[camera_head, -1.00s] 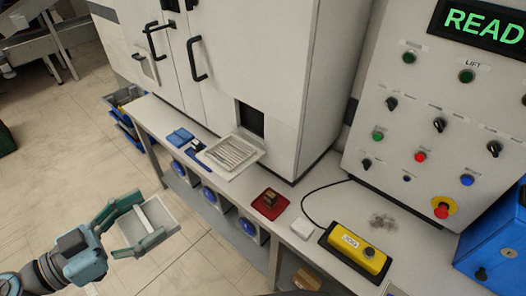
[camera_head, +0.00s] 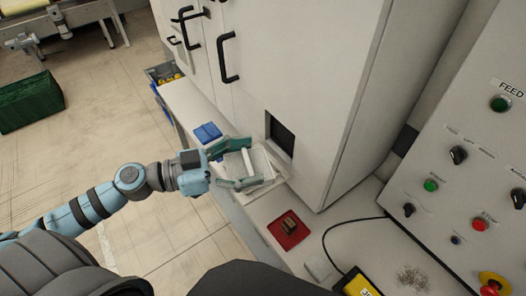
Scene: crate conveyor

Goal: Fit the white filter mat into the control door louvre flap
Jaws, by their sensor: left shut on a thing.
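The white filter mat (camera_head: 236,166) is in my left gripper (camera_head: 246,165), whose two green fingers are shut on it from either side. The gripper is in front of the cabinet, and in the picture the mat overlaps the louvre flap (camera_head: 273,167). The flap is folded down below the dark opening (camera_head: 281,135) in the cabinet door. Most of the flap is hidden behind the mat and fingers, so I cannot tell whether the mat touches it. My right gripper is not in view.
Blue items (camera_head: 207,132) lie on the bench left of the flap, close to the upper finger. A red tray (camera_head: 289,230) with a small brown block stands to the right. The yellow pendant (camera_head: 358,284) and its cable lie nearer the control panel (camera_head: 465,160).

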